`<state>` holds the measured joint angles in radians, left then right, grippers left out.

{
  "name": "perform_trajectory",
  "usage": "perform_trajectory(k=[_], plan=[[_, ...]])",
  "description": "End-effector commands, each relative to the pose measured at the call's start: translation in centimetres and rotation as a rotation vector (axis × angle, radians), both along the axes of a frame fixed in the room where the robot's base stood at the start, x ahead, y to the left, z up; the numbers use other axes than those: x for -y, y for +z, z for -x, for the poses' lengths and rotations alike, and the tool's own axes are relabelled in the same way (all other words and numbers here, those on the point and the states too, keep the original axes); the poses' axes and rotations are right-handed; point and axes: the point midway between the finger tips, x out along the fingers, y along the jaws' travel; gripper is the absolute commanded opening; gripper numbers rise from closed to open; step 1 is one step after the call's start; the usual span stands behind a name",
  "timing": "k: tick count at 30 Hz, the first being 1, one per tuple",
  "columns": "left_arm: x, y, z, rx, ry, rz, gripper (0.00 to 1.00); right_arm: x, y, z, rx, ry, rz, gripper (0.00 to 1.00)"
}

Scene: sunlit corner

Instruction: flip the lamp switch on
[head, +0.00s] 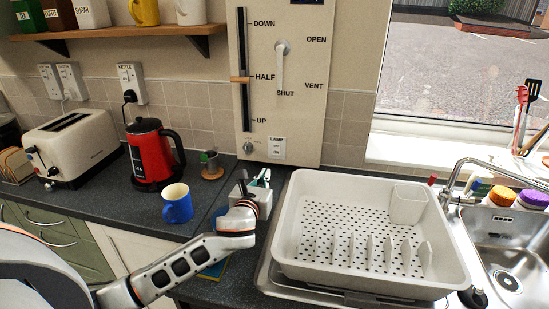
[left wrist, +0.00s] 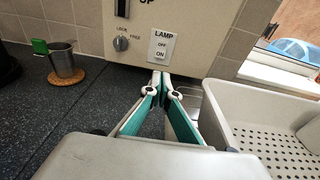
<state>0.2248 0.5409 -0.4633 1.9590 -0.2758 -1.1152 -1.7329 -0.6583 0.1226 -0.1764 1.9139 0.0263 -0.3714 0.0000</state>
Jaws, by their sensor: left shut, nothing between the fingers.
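The lamp switch (head: 277,148) is a small white plate low on the cream wall panel (head: 300,100). In the left wrist view the lamp switch (left wrist: 162,47) shows the words LAMP, OFF and ON; which way its rocker is set is too small to tell. My left gripper (head: 263,176) is just below and in front of the panel. In the left wrist view the left gripper (left wrist: 161,78) has its teal fingers drawn together at the tips, with nothing between them, a little below the switch. A gap to the switch seems to remain. My right gripper is not in view.
A knob (left wrist: 121,43) sits left of the switch. A white dish rack (head: 290,235) stands right of my left arm. A steel sink (head: 510,250) is far right.

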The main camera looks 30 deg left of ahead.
Motion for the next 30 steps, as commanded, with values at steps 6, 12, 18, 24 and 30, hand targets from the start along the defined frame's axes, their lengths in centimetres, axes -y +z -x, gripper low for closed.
perform_trajectory(k=[6, 12, 18, 24, 30], plan=[[-0.8, -0.3, -3.1, 0.001, 0.003, -0.001, 0.0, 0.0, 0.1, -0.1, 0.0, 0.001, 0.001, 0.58], [-1.8, -0.8, -6.9, 0.0, 0.003, 0.001, 0.0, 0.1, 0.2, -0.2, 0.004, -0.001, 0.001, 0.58], [-2.6, -1.2, -10.1, 0.001, 0.001, 0.0, 0.0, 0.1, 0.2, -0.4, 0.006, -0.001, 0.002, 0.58], [-3.2, -1.5, -12.2, 0.0, 0.001, 0.0, 0.0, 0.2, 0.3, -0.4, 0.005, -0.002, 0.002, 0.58], [-3.4, -1.6, -13.0, 0.0, 0.0, 0.0, 0.0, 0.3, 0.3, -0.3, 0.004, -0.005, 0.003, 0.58]])
